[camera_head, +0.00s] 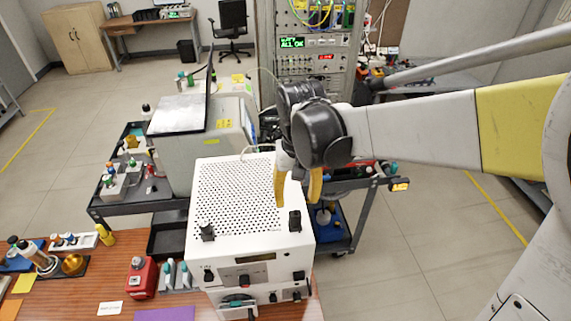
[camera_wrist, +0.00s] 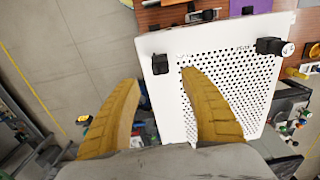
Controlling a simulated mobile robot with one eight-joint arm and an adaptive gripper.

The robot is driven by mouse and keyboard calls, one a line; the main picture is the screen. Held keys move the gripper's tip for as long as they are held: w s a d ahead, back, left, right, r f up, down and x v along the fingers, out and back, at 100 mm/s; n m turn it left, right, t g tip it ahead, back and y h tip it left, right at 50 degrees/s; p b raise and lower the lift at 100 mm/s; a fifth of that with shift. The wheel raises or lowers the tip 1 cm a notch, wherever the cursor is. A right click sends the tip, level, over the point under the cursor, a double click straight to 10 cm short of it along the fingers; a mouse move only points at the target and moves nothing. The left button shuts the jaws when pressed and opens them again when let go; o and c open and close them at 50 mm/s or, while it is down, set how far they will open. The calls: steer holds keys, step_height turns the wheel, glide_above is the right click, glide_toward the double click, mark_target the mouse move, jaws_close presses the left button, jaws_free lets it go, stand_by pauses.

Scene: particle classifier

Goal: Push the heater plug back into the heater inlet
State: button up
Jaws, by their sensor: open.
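A second black part (camera_head: 207,230) with a round end sits at the left front corner, also in the wrist view (camera_wrist: 270,46). I cannot tell which is the heater plug or the inlet. My gripper (camera_head: 298,203) is open and empty above the box's right edge, its yellow fingers (camera_wrist: 160,80) apart, near the right corner block.
A red device (camera_head: 141,277) and small tools lie on the bench left of the box. Behind it, a grey instrument (camera_head: 203,150) with an open lid stands on a dark cart.

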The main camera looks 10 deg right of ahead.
mark_target(296, 214)
step_height(296, 214, down, 8)
steer(key=shift+a+r, duration=0.1)
steer(key=shift+r, duration=0.05)
steer(key=shift+s, duration=0.15)
jaws_close()
